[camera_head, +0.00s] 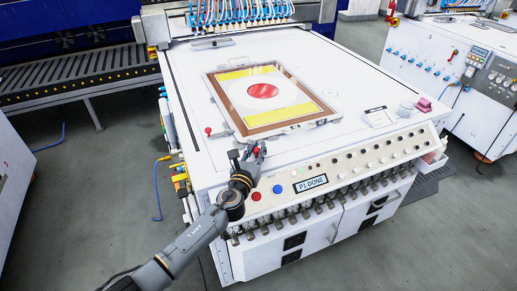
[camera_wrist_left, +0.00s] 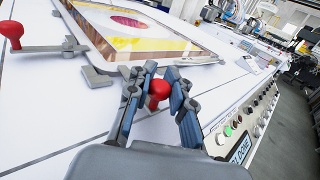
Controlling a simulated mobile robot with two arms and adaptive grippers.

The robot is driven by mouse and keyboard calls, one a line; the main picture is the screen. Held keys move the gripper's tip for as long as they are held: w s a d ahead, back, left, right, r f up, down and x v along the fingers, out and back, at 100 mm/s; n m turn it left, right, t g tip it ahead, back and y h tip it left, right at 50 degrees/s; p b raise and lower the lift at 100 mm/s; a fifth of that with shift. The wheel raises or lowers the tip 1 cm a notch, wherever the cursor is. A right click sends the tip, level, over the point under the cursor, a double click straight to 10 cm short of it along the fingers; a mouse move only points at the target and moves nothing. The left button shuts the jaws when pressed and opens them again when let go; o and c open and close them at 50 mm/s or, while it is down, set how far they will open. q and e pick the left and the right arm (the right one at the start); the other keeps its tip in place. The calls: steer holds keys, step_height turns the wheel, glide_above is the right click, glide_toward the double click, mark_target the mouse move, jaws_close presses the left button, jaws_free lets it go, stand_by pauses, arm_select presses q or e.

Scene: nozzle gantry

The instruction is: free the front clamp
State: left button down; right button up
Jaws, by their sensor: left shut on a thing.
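The front clamp has a red ball knob (camera_wrist_left: 158,88), seen between my left gripper's fingers in the left wrist view. Its grey metal parts (camera_wrist_left: 97,76) lie at the near edge of the framed screen (camera_wrist_left: 95,35). My left gripper (camera_wrist_left: 158,98) is shut on this red knob, its fingers on either side. In the head view my left gripper (camera_head: 252,153) is at the table's front left, just below the screen's near corner, and partly hides the clamp. My right gripper is not in view.
Another red-knobbed clamp (camera_wrist_left: 14,30) stands at the screen's left side. The control panel (camera_head: 345,165) with buttons and a "P1 DONE" display (camera_head: 311,183) runs along the table's front edge. The tabletop right of the screen is mostly clear.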

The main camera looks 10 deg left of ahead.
arm_select(q)
steer(key=shift+s+a+f+m+h, duration=0.15)
steer(key=shift+m+h, duration=0.25)
steer(key=shift+h, duration=0.3)
steer(key=c, duration=1.2)
jaws_free()
steer(key=shift+s, duration=0.1)
steer(key=shift+o, duration=0.2)
steer(key=s, duration=0.4)
steer(key=s+a, duration=0.1)
steer(key=s, duration=0.7)
steer(key=shift+a, duration=0.4)
steer(key=shift+w, duration=0.1)
steer(key=shift+c, duration=0.5)
